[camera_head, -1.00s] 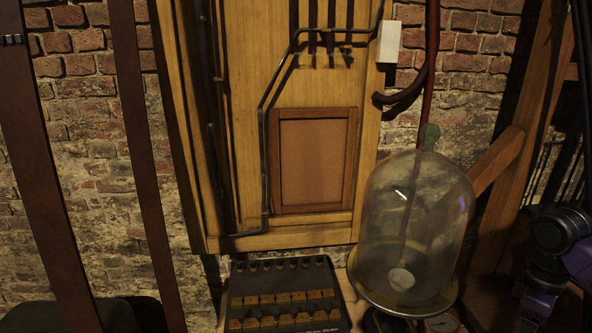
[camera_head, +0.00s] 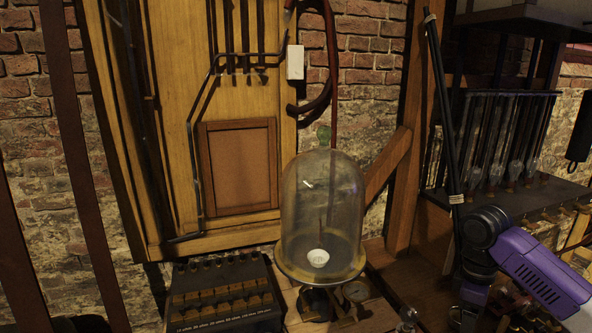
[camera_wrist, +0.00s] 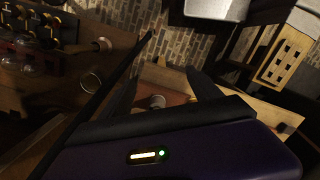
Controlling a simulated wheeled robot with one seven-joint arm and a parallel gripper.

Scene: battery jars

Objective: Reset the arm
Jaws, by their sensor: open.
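My arm (camera_head: 540,275), purple and black, stands at the lower right in the head view. Its gripper end cannot be made out there. In the wrist view my gripper (camera_wrist: 162,88) shows as two dark fingers spread apart above the purple wrist housing. It is open, and nothing is visible held between the fingers.
A glass bell jar (camera_head: 322,205) stands at the centre, beside a dark box with wooden keys (camera_head: 220,290). A wooden wall panel (camera_head: 238,168) is behind. A shelf (camera_head: 520,197) with glass tubes stands behind my arm. A dark rod (camera_head: 441,110) rises near it.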

